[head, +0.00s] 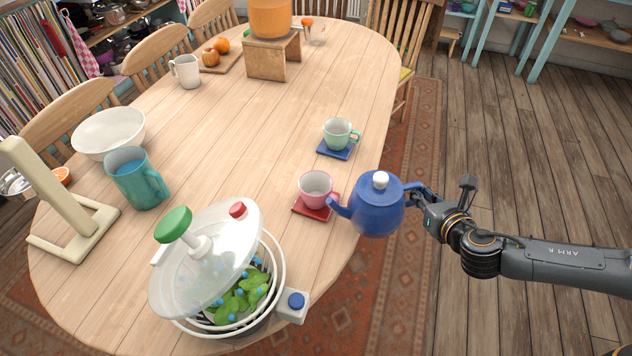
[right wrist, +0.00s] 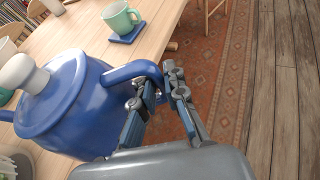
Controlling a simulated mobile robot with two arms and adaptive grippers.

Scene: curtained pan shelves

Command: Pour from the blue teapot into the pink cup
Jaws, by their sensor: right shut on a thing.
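The blue teapot (head: 376,210) with a white lid knob is in my right gripper (head: 424,198), at the table's right edge in the head view. The gripper is shut on its handle, which shows in the right wrist view (right wrist: 136,72). The teapot looks about upright. Its spout points left, with the tip close to the pink cup; I cannot tell whether they touch. The pink cup (head: 316,187) stands upright on a red coaster (head: 310,208), just left of the teapot. No stream of liquid shows. My left gripper is not in view.
A green cup (head: 338,134) on a blue coaster stands behind the pink cup. A salad spinner (head: 205,260) with a tilted lid is at the front. A teal mug (head: 138,178), a white bowl (head: 108,132) and a cream stand (head: 62,200) are at left. The table's middle is clear.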

